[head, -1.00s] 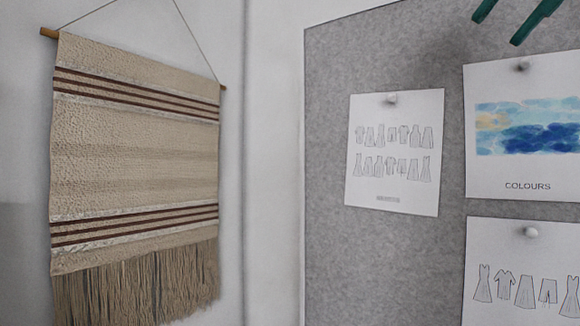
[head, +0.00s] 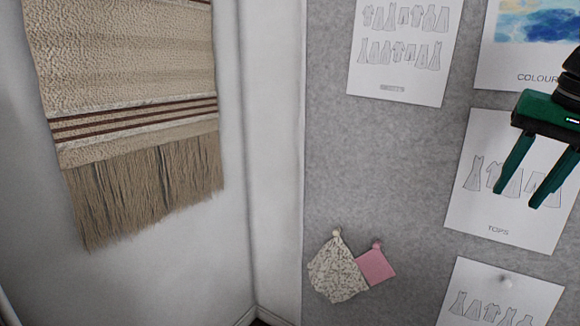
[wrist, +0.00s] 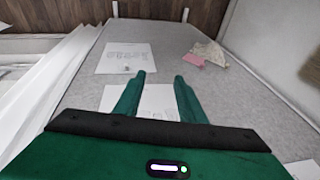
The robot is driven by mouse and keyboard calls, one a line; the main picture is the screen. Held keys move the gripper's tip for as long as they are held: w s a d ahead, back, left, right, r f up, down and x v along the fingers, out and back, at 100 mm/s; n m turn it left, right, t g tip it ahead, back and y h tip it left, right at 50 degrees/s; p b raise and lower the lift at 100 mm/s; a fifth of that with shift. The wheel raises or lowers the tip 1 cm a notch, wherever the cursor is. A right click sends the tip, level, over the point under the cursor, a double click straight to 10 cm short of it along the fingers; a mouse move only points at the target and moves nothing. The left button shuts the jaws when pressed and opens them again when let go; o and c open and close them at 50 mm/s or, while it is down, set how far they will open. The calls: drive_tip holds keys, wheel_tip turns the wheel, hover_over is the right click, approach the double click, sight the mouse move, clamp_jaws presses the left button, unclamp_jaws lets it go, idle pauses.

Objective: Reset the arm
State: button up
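My gripper (head: 518,190) is green and hangs at the right edge of the head view, fingers pointing down, in front of the grey pinboard (head: 400,160). Its two fingers stand apart with nothing between them. In the wrist view my gripper (wrist: 160,82) also shows both green fingers spread, with the pinboard (wrist: 185,45) and pinned papers beyond. The rest of my arm is mostly out of the head view.
A woven wall hanging (head: 130,75) with fringe hangs on the left wall. Drawing sheets (head: 405,45) are pinned to the board. A speckled fabric swatch (head: 335,270) and a pink swatch (head: 376,266) hang low on it. No obstacle shows between the fingers.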

drive_tip(key=s+f+g, duration=0.1)
drive_tip(key=s+f, duration=0.4)
drive_tip(key=f, duration=0.3)
drive_tip(key=s+d+f+g, duration=0.1)
drive_tip(key=s+f, duration=0.4)
drive_tip(key=f, duration=0.3)
drive_tip(key=s+d+f+n+g, duration=0.1)
drive_tip(key=s+f, duration=0.4)
drive_tip(key=f, duration=0.4)
drive_tip(key=shift+s, duration=0.2)
drive_tip(key=shift+w+f+g, duration=0.2)
drive_tip(key=shift+w+g, duration=0.1)
drive_tip(key=shift+w, duration=0.35)
